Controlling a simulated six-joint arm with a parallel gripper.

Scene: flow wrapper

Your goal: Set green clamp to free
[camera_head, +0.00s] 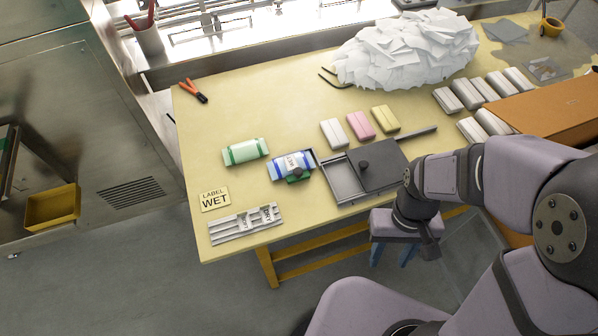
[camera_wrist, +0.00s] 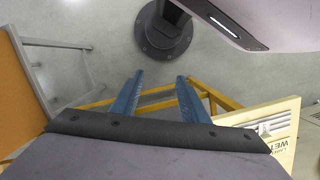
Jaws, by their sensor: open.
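A small green part with a dark round knob, probably the green clamp (camera_head: 299,179), is at the front edge of a blue-and-white pack (camera_head: 280,168). The pack sits at the left end of a grey fixture (camera_head: 344,181). The clamp is small, and I cannot read its setting. My gripper (camera_head: 392,254) points down beyond the table's front edge, to the right of and apart from the clamp. In the wrist view its two blue fingers (camera_wrist: 158,95) are spread with nothing between them. The clamp is not in the wrist view.
A dark plate (camera_head: 384,170) with a knob covers the fixture's right part. A green-and-white pack (camera_head: 245,151), a "LABEL WET" card (camera_head: 215,199) and a grey slotted tray (camera_head: 245,223) lie to the left. White, pink and yellow packs (camera_head: 359,125) lie behind. An orange box (camera_head: 535,115) stands right.

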